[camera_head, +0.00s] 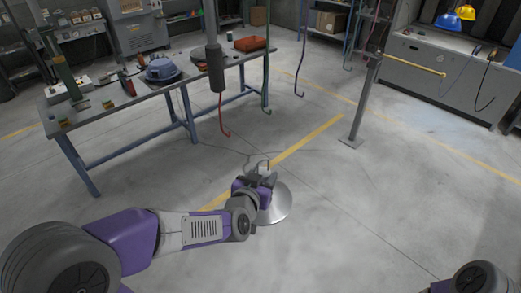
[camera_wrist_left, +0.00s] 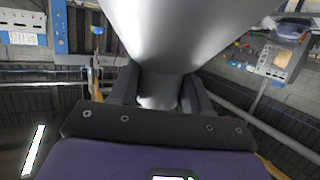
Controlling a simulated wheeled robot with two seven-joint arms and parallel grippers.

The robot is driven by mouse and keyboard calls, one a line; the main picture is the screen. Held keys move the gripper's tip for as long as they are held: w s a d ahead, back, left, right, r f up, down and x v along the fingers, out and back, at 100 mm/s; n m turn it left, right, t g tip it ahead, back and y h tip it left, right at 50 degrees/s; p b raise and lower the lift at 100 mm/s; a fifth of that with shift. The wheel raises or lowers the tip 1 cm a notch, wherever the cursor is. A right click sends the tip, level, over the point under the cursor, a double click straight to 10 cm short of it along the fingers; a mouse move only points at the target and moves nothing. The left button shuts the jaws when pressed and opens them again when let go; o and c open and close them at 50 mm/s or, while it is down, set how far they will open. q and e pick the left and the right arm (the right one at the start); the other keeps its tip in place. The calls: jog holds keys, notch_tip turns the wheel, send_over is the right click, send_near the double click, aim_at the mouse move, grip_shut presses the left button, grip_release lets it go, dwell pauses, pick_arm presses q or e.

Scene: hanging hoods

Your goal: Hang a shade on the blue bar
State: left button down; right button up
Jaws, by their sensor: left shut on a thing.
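My left gripper (camera_head: 262,178) is shut on a grey metal shade (camera_head: 274,208) and holds it out in front of me, over the floor in the head view. The shade's wide round rim shows below and right of the gripper. In the left wrist view the shade (camera_wrist_left: 185,35) fills the upper middle, its narrow neck between the two fingers (camera_wrist_left: 160,92). I cannot make out a blue bar for certain. A yellow bar (camera_head: 412,65) sticks out to the right from a grey upright post (camera_head: 364,100). My right gripper is out of frame.
A long workbench (camera_head: 115,95) with blue legs stands at the left, holding a blue object (camera_head: 162,69) and an orange tray (camera_head: 251,44). A red hook (camera_head: 224,128) hangs nearby. Blue (camera_head: 447,20) and yellow (camera_head: 466,12) shades are at the upper right. The middle floor is clear.

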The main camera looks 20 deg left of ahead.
aim_at(261, 173)
pick_arm(q)
jog(key=shift+n+y, duration=0.3)
jog(key=shift+y, duration=0.1)
jog(key=r, duration=0.2)
jog(key=r+p, duration=0.1)
jog(key=r, duration=0.1)
jog(key=shift+s+a+r, duration=0.1)
jog(key=shift+s+a, duration=0.05)
jog(key=shift+s, duration=0.1)
jog(key=shift+w+a, duration=0.2)
jog(key=shift+a, duration=0.3)
jog(key=shift+w+a, duration=0.2)
jog(key=shift+a, duration=0.3)
jog(key=shift+w+a+p, duration=0.2)
jog(key=shift+a, duration=0.25)
jog(key=shift+w+a+p, duration=0.2)
jog(key=shift+a, duration=0.25)
jog(key=a, duration=0.1)
jog(key=w+a+p, duration=0.1)
jog(key=a+p, duration=0.1)
jog(key=shift+w+a+f, duration=0.25)
jog(key=shift+w+a, duration=0.05)
jog(key=shift+a, duration=0.05)
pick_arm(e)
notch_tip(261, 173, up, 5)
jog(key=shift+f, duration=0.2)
pick_arm(q)
jog(key=shift+a, duration=0.1)
